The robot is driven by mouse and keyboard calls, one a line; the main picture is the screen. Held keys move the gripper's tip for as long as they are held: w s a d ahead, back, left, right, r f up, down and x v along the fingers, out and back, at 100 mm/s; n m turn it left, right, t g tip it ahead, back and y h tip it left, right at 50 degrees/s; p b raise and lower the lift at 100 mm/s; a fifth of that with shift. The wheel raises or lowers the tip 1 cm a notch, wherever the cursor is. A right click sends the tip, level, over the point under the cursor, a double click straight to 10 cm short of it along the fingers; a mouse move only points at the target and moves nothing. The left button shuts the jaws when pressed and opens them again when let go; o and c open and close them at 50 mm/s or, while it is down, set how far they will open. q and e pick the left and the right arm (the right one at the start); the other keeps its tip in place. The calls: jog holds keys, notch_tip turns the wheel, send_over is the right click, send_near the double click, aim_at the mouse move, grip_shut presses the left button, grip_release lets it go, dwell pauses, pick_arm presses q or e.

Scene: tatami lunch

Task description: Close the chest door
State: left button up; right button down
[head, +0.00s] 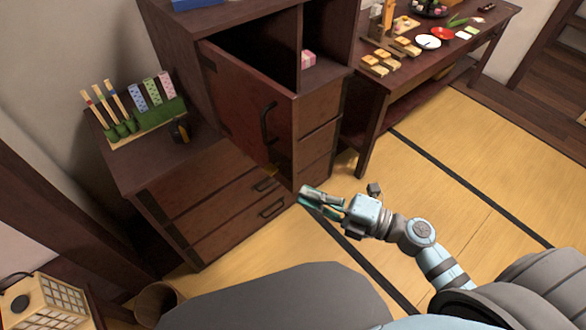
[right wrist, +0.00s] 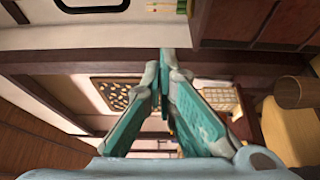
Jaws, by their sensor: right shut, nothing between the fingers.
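The chest (head: 330,95) is dark brown wood with an open upper compartment. Its reddish-brown door (head: 238,108) stands swung open, with a dark vertical handle (head: 267,123) near its right, free edge. The dark inside of the compartment shows above and behind the door. My right gripper (head: 305,198) is shut and empty, just below and right of the door's free lower corner; I cannot tell whether it touches the door. Its closed teal fingers also show in the right wrist view (right wrist: 164,62). My left gripper is not in view.
Drawers (head: 230,222) stand below and left of the door. A planter (head: 145,123) with colored strips sits on the low top at left. A table with food (head: 368,90) stands at right. A lantern (head: 48,300) and basket (head: 158,300) are at lower left. Tatami floor (head: 450,150) is clear at right.

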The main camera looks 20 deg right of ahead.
aim_at(293, 172)
jog(key=p+x, duration=0.1)
jog(key=x, duration=0.7)
jog(key=d, duration=0.1)
jog(key=w+d, duration=0.1)
jog(key=d, duration=0.2)
jog(key=shift+w+d+b, duration=0.2)
jog(key=shift+w+b, duration=0.15)
jog(key=shift+a, duration=0.15)
